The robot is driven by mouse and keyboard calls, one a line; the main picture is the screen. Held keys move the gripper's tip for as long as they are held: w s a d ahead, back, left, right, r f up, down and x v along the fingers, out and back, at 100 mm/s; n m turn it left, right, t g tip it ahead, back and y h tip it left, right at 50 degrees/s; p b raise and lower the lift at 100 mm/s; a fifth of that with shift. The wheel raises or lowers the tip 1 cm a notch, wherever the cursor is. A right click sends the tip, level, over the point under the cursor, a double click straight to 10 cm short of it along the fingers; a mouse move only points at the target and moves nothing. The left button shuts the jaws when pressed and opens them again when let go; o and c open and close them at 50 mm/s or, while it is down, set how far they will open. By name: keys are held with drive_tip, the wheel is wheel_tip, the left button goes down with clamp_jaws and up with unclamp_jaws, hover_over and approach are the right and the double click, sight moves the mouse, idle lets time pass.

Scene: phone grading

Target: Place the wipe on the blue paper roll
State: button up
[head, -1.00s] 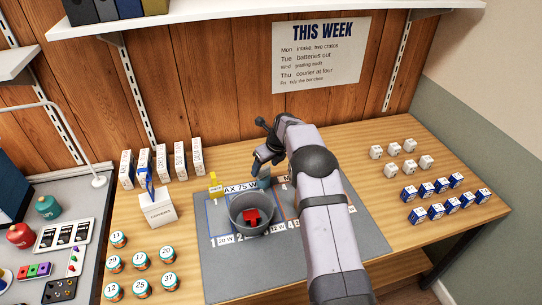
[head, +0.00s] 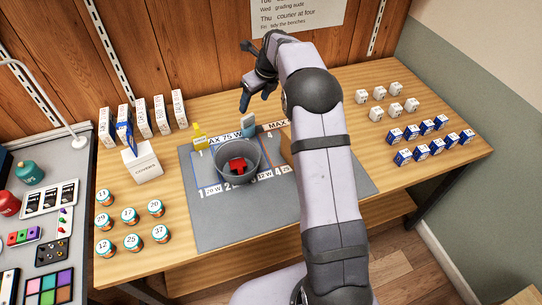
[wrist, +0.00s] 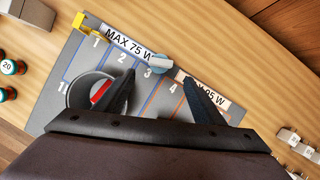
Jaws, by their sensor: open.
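My gripper (head: 256,99) is open and empty, above and apart from the roll. In the wrist view the roll lies between and just beyond the open fingertips (wrist: 158,76).
A grey bucket (head: 256,166) with a red thing inside stands on the mat. A yellow thing (head: 199,137) stands at the mat's back left corner. A white box (head: 143,165), tall cartons (head: 161,116) and numbered jars (head: 130,216) are left. Small blue-white boxes (head: 426,127) stand right.

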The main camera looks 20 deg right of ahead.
drive_tip(key=s+a+f+n+g, duration=0.1)
drive_tip(key=s+a+n, duration=0.1)
drive_tip(key=s+n, duration=0.8)
drive_tip(key=s+a+f+n+g+h, duration=0.1)
drive_tip(key=s+a+n, duration=0.1)
drive_tip(key=s+n, duration=0.9)
drive_tip(key=s+a+f+n+g, duration=0.1)
drive_tip(key=s+a+n+g, duration=0.1)
drive_tip(key=s+n, duration=0.8)
drive_tip(key=s, duration=0.8)
drive_tip(key=shift+s+h, duration=0.2)
drive_tip(key=shift+h, duration=0.2)
